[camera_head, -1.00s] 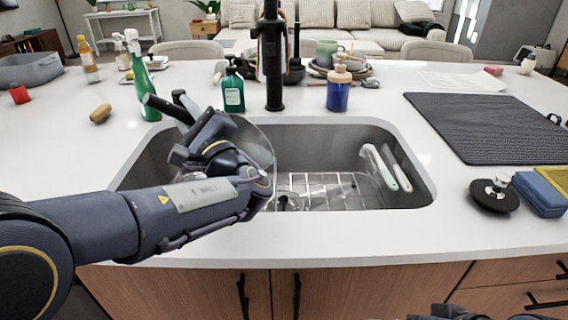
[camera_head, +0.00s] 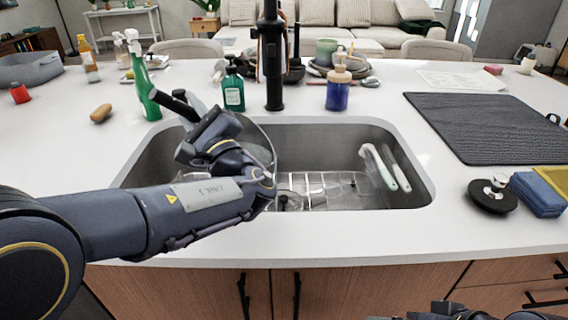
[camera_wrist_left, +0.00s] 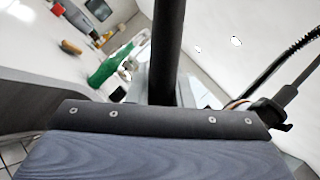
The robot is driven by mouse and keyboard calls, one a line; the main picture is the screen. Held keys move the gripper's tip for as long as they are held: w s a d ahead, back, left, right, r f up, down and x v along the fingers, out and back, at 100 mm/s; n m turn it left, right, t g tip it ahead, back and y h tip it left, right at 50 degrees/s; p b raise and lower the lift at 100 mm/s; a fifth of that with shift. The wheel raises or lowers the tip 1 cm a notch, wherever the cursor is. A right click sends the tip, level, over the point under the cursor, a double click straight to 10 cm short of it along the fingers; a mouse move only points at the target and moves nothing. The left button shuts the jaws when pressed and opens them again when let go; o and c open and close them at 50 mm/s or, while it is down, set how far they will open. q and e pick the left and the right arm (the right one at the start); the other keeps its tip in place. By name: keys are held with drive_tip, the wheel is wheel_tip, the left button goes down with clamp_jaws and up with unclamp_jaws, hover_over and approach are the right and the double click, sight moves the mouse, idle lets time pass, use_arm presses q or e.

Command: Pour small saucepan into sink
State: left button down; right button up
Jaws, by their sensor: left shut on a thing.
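The small saucepan (camera_head: 264,148) is held tilted over the left part of the sink (camera_head: 310,140). Its grey rim shows behind my left gripper, which hides most of its body. My left gripper (camera_head: 208,132) is shut on the saucepan's black handle (camera_head: 182,104). A dark bar, likely the handle, rises through the left wrist view (camera_wrist_left: 168,50). Clear, glossy patches show over the rack in the sink; I cannot tell if they are liquid. Only dark parts of my right arm show at the bottom right edge of the head view.
The black faucet (camera_head: 272,70) stands behind the sink, with a green soap bottle (camera_head: 233,90) and blue bottle (camera_head: 338,90) beside it. A green spray bottle (camera_head: 143,85) stands behind the sink's left corner. White-handled utensils (camera_head: 385,167) lean inside the sink's right side.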

use_arm(q)
drive_tip(key=shift+d+r+m+t+p, duration=1.05)
drive_tip(key=shift+d+r+m, duration=0.2)
drive_tip(key=shift+d, duration=0.15)
idle(0.9)
drive_tip(key=shift+d+r+m+t+h+p, duration=0.25)
drive_tip(key=shift+d+r+m+t+p, duration=0.1)
drive_tip(key=shift+d+m, duration=0.2)
drive_tip(key=shift+d+r+m+t+h+p, duration=0.3)
drive_tip(key=shift+d+m+p, duration=0.1)
drive_tip(key=shift+d, duration=0.2)
drive_tip(key=shift+d+r+m+t+h+p, duration=0.25)
drive_tip(key=shift+d+r+m+t+p, duration=0.05)
drive_tip(key=shift+d+m, duration=0.25)
drive_tip(key=d+r+m+t+h+p, duration=0.1)
drive_tip(key=d+m+t+h+p, duration=0.2)
drive_tip(key=d+m, duration=0.3)
drive_tip(key=shift+d+r+t+h, duration=0.3)
drive_tip(key=shift+d+r+h, duration=0.1)
drive_tip(key=shift+d+h, duration=0.35)
idle(1.3)
